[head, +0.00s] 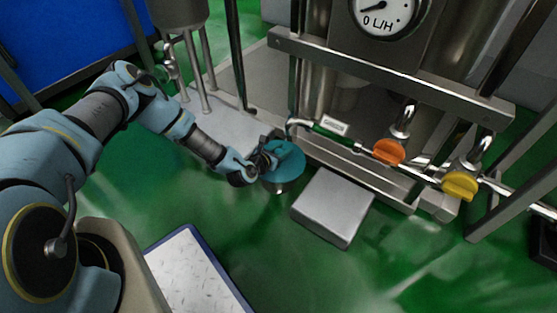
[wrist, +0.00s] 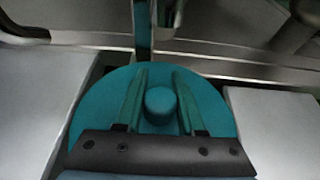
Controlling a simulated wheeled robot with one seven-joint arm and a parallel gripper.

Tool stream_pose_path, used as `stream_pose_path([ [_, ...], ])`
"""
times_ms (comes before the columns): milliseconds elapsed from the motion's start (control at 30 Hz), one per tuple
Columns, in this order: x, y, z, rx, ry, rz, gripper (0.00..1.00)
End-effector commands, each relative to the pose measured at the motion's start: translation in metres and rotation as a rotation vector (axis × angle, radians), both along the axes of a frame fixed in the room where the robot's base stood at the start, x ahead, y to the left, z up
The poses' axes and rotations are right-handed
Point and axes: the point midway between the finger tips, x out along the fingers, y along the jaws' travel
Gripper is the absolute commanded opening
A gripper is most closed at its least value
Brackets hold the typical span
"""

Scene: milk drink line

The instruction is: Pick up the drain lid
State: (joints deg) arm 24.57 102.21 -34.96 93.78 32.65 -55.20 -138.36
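The drain lid is a round teal disc with a short round knob in its middle. It shows in the head view (head: 288,164), at the end of my arm, and fills the middle of the wrist view (wrist: 95,112). My gripper (wrist: 160,72) points at the lid, with one finger on each side of the knob (wrist: 160,102). A gap shows between each finger and the knob, so the gripper is open. In the head view my gripper (head: 266,164) covers the lid's left part. Whether the fingertips touch the lid is hard to tell.
A grey metal box (head: 332,205) stands just right of the lid. A grey platform (head: 228,140) lies to the left. Behind are the steel frame (head: 395,75) and a pipe with an orange knob (head: 389,151) and a yellow knob (head: 460,186).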

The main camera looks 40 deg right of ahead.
Motion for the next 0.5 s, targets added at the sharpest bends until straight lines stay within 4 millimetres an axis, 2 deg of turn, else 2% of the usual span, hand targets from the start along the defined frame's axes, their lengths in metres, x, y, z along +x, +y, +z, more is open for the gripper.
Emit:
stream_pose_path([
  [33, 0.0, 0.0001, -0.0001, 0.0, 0.0, 0.0, 0.29],
  [300, 0.0, 0.0002, -0.0001, 0.0, 0.0, 0.0, 0.0],
  [500, 0.0, 0.0002, -0.0001, 0.0, 0.0, 0.0, 0.0],
])
